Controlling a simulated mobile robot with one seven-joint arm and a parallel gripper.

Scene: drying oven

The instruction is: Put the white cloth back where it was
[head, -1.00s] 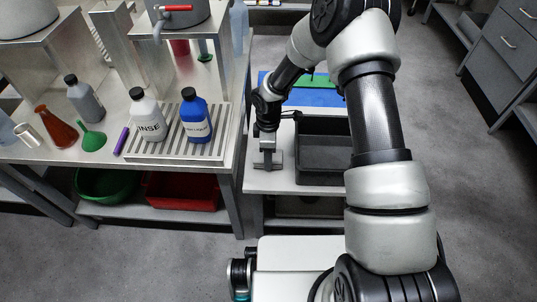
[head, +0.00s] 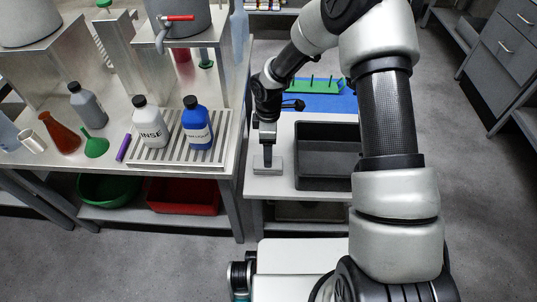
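My gripper (head: 267,156) points down over the left end of the low white table (head: 285,187), left of the black tray. A light grey, block-like shape (head: 274,166) is at its tip; I cannot tell whether it is the gripper's own end, folded cloth or another thing. The fingers are too small to tell whether they are open or shut. I cannot make out a white cloth for sure in the head view.
At left, the steel bench holds a white bottle (head: 150,124), a blue bottle (head: 197,126) and a drip grate (head: 176,155).

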